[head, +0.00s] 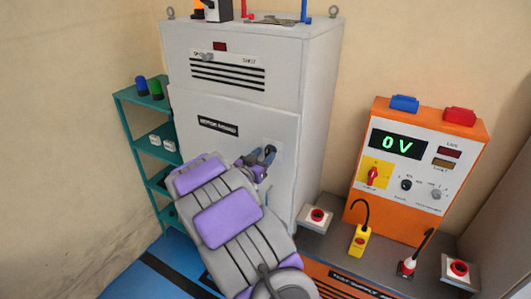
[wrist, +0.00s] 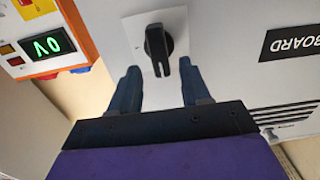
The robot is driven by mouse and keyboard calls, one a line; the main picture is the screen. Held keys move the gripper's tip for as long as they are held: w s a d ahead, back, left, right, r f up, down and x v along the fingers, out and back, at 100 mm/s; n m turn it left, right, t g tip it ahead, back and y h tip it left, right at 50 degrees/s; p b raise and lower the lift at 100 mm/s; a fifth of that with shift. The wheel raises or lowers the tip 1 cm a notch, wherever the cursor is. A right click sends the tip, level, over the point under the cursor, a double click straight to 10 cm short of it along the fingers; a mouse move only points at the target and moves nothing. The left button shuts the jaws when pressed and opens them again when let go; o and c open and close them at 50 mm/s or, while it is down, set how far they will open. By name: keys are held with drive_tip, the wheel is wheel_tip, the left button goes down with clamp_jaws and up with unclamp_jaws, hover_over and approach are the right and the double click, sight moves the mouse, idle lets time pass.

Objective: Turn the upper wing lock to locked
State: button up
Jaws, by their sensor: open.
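A black wing lock (wrist: 156,42) sits on a white square plate (wrist: 136,30) on the grey cabinet's front. Its wing runs roughly up and down in the wrist view. My gripper (wrist: 160,76) is open, one finger on each side below the wing, with clear space between the fingers. I see no contact with the wing. In the head view my gripper (head: 260,158) is at the cabinet front beside the white plate (head: 276,149), and largely covers the lock. No second wing lock is visible; my arm hides the lower cabinet front.
The grey cabinet (head: 314,115) carries a small lever (head: 205,57) near its top slots. An orange supply unit (head: 362,193) reading 0 V stands to the right. A bench with red buttons (head: 317,216) lies below it. A green shelf (head: 135,96) stands left.

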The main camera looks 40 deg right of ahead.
drive_tip(key=shift+x, duration=1)
drive_tip(key=shift+a+r, duration=0.15)
drive_tip(key=shift+a, duration=0.35)
drive_tip(key=shift+d, duration=0.5)
drive_tip(key=c, duration=0.6)
clamp_jaws()
drive_tip(key=shift+a, duration=0.15)
